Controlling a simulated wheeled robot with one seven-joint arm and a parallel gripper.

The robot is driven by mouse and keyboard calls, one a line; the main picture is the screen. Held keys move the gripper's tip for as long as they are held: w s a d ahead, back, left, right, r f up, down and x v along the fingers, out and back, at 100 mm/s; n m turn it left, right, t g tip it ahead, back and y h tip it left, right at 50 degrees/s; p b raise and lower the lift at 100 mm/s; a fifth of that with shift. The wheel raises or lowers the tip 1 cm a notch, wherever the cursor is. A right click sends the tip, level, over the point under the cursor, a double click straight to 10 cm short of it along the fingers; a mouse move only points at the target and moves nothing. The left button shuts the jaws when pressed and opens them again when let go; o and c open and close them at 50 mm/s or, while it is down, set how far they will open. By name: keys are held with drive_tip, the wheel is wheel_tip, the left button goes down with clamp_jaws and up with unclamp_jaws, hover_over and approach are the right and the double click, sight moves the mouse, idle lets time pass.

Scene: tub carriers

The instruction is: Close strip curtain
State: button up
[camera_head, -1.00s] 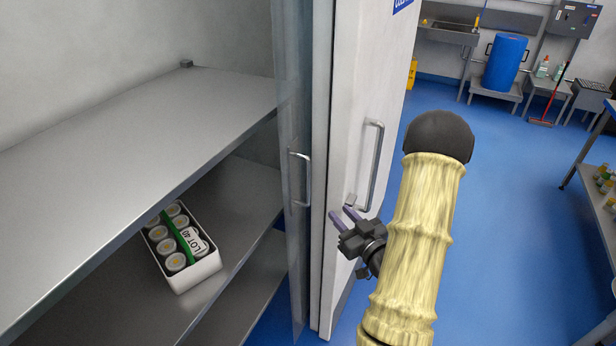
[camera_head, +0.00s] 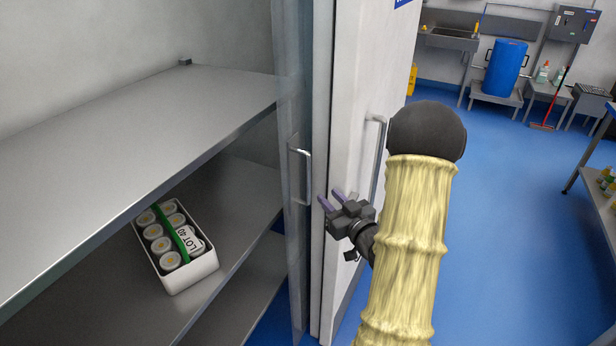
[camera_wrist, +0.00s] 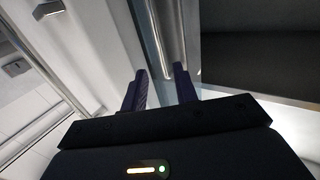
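The strip curtain (camera_head: 290,120) is a translucent bluish panel with a silver vertical handle (camera_head: 304,178), standing at the right edge of the shelves. In the wrist view its handle (camera_wrist: 152,45) runs down toward the space between my fingers. My gripper (camera_head: 330,198) is open, with its two purple fingers apart and pointing at the curtain's handle from the right. It is close to the handle; I cannot tell whether it touches. Nothing is held between the fingers.
A white door (camera_head: 350,90) with its own bar handle (camera_head: 376,150) stands open just right of the curtain, behind my arm. Left are grey shelves (camera_head: 120,130); a lower one holds a white tub carrier (camera_head: 192,278) labelled LOT 40. Blue floor (camera_head: 510,220) is clear at right.

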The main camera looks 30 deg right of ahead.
sight(309, 176)
drive_tip(key=w+p, duration=0.1)
drive_tip(key=w, duration=0.2)
drive_tip(key=w+p, duration=0.1)
drive_tip(key=w, duration=0.3)
drive_tip(key=w+a+p, duration=0.1)
drive_tip(key=w, duration=0.3)
drive_tip(key=shift+r+p, duration=0.1)
drive_tip(key=shift+p, duration=0.25)
drive_tip(key=shift+w+d, duration=0.15)
drive_tip(key=shift+w, duration=0.25)
clamp_jaws()
